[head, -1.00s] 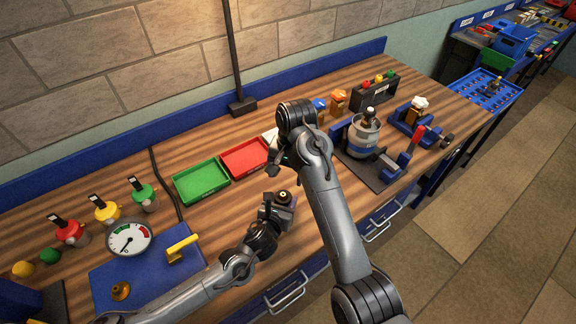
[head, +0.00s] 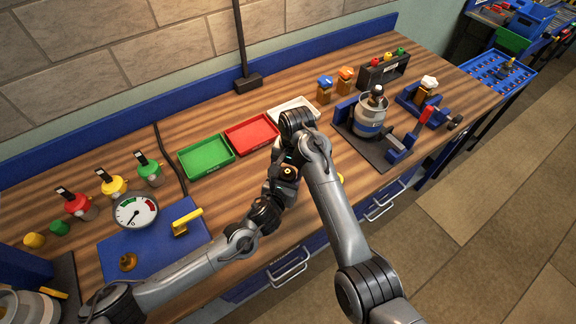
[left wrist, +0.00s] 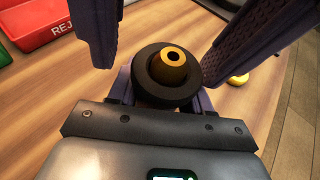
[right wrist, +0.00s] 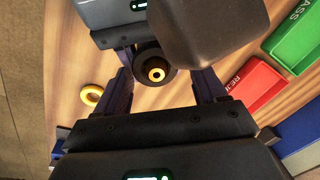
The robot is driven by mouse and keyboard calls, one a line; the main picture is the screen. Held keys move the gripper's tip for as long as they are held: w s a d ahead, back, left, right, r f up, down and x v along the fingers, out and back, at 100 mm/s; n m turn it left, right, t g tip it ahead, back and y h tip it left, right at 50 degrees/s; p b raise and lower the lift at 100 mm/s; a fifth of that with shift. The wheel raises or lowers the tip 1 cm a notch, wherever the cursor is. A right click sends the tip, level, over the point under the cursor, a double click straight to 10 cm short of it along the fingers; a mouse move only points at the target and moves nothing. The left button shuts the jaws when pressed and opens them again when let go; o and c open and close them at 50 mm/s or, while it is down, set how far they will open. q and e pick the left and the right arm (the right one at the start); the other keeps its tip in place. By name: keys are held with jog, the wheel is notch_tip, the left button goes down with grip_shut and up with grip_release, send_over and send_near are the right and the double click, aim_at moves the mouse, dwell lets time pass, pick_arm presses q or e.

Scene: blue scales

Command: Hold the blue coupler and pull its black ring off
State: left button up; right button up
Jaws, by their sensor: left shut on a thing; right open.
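The coupler's brass tip (left wrist: 173,57) points up in the left wrist view, with the black ring (left wrist: 150,86) around it. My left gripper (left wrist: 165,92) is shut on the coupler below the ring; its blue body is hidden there. My right gripper (right wrist: 165,85) is open. In the right wrist view its fingers stand either side of the ring (right wrist: 144,62) and brass tip (right wrist: 156,73), with gaps visible. The left wrist view shows its two dark fingers coming in from above. In the head view both grippers meet near the front of the bench, and my right arm partly covers them.
A yellow ring (right wrist: 92,95) lies on the bench beside the grippers. The green tray (head: 206,156), red tray (head: 252,134) and white tray (head: 292,108) stand behind. A blue plate (head: 150,248) with a yellow handle is at left. A canister fixture (head: 370,125) stands at right.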

aim_at(288, 169)
jog(key=c, duration=0.9)
pick_arm(q)
jog(key=shift+s, duration=0.1)
pick_arm(e)
jog(key=shift+a+r, duration=0.1)
jog(key=shift+r, duration=0.1)
pick_arm(q)
jog(key=shift+d+f, duration=0.1)
pick_arm(e)
jog(key=shift+r, duration=2.3)
pick_arm(q)
jog(key=o, duration=1.3)
